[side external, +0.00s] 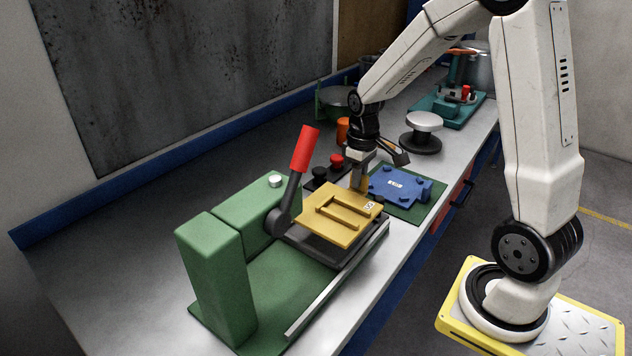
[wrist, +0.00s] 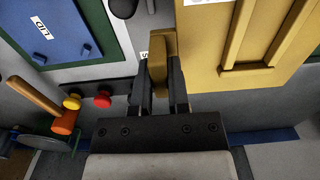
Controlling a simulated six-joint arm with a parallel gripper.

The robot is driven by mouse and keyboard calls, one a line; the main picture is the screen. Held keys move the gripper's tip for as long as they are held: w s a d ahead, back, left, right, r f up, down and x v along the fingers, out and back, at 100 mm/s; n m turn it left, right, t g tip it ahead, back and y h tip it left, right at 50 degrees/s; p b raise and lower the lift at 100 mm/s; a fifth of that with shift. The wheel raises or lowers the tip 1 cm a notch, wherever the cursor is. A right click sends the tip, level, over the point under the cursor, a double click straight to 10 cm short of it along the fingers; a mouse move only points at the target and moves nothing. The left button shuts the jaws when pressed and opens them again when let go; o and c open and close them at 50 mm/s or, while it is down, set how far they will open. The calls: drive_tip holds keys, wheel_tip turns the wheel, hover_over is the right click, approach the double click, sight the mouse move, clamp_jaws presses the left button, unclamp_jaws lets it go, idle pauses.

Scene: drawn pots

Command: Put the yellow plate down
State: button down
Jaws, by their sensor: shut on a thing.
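The yellow plate (side external: 328,229) has a raised rectangular ridge on top and a small white label near its right corner. It lies roughly level over the dark grey bed (side external: 318,249) of the green machine (side external: 216,275); I cannot tell whether it rests on the bed or hangs just above it. My gripper (side external: 361,181) points down at the plate's far edge. In the wrist view my gripper (wrist: 162,72) is shut on an upright yellow tab beside the plate (wrist: 207,55). The plate's underside is hidden.
The machine's lever with a red handle (side external: 304,149) rises close left of the plate. A blue lid (side external: 393,184) on a dark green mat (side external: 420,209) lies just right. Red and black knobs (side external: 336,160) stand behind. The bench's left part is clear.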

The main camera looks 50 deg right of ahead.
sight(351, 191)
drive_tip(key=shift+w+d+f, duration=0.15)
drive_tip(key=shift+w+f, duration=0.3)
drive_tip(key=shift+f, duration=0.1)
drive_tip(key=shift+w+d+f, duration=0.15)
drive_tip(key=shift+w+f, duration=0.3)
drive_tip(key=shift+f, duration=0.05)
drive_tip(key=shift+f, duration=0.1)
drive_tip(key=shift+w+f, duration=0.25)
drive_tip(key=shift+f, duration=1.5)
drive_tip(key=shift+f, duration=0.1)
drive_tip(key=c, duration=0.6)
unclamp_jaws()
wheel_tip(351, 191, up, 12)
